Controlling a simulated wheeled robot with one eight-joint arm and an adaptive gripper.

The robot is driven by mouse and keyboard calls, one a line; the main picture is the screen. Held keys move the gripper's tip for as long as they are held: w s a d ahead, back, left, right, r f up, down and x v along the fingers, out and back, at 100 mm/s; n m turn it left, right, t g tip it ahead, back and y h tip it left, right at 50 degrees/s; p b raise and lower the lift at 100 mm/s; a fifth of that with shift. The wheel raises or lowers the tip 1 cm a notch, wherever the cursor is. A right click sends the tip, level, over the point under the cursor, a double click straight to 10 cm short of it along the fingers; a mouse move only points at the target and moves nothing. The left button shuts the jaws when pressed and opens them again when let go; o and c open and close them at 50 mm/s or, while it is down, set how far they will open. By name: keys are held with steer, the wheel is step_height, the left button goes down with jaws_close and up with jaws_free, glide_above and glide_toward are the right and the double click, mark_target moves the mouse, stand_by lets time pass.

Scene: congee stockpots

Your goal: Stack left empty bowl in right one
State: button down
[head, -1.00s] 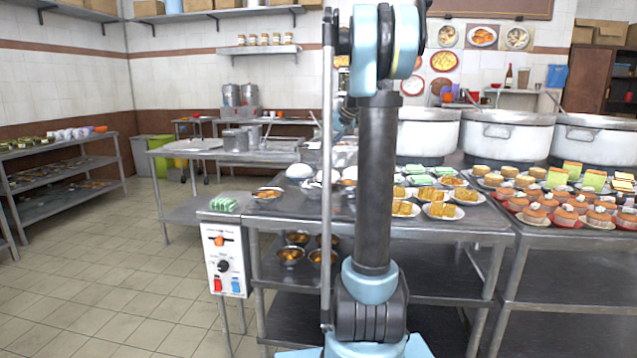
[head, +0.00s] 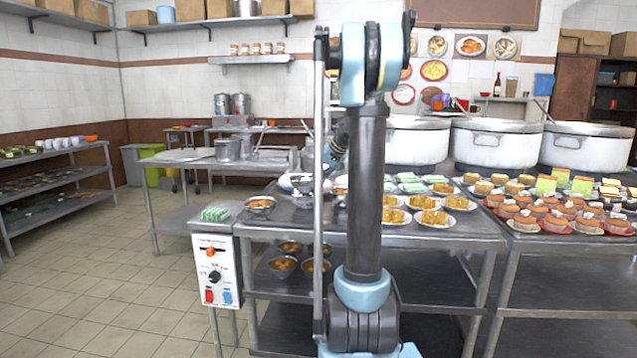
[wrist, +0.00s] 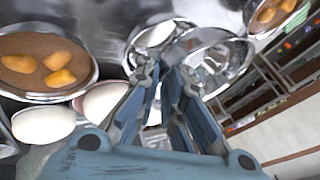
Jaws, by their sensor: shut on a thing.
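In the wrist view my gripper (wrist: 164,78) is shut on the near rim of a shiny empty metal bowl (wrist: 222,48). A second shiny metal bowl (wrist: 141,40) lies just left of it and is partly overlapped by it in the picture. I cannot tell whether the two touch, or which is the task's left one. My fingers hide part of both bowls.
In the wrist view a bowl of brown food with orange pieces (wrist: 42,65) and white rounded items (wrist: 45,124) sit close by at left. Another food bowl (wrist: 268,14) is at upper right. In the head view, plated cakes (head: 428,217) and large stockpots (head: 497,142) stand to the right.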

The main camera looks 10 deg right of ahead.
steer(key=shift+f, duration=0.6)
steer(key=c, duration=1.7)
jaws_free()
steer(key=shift+r, duration=0.25)
steer(key=v, duration=1.3)
steer(key=s+a+f+g+h, duration=0.1)
steer(key=s+a+f, duration=0.2)
steer(key=s, duration=0.4)
steer(key=s+a+f, duration=0.3)
steer(key=s, duration=0.4)
steer(key=s+a+f+g+h, duration=0.1)
steer(key=s+a+f, duration=0.25)
steer(key=s, duration=0.35)
steer(key=s+f+h, duration=0.1)
steer(key=s+f, duration=0.5)
steer(key=s+d+f+n+h, duration=0.1)
steer(key=s+f, duration=0.4)
steer(key=s, duration=0.2)
steer(key=s+f+h, duration=0.1)
steer(key=s+f, duration=0.5)
steer(key=shift+s+d+f, duration=0.2)
steer(key=shift+s+f, duration=0.1)
steer(key=shift+s, duration=0.1)
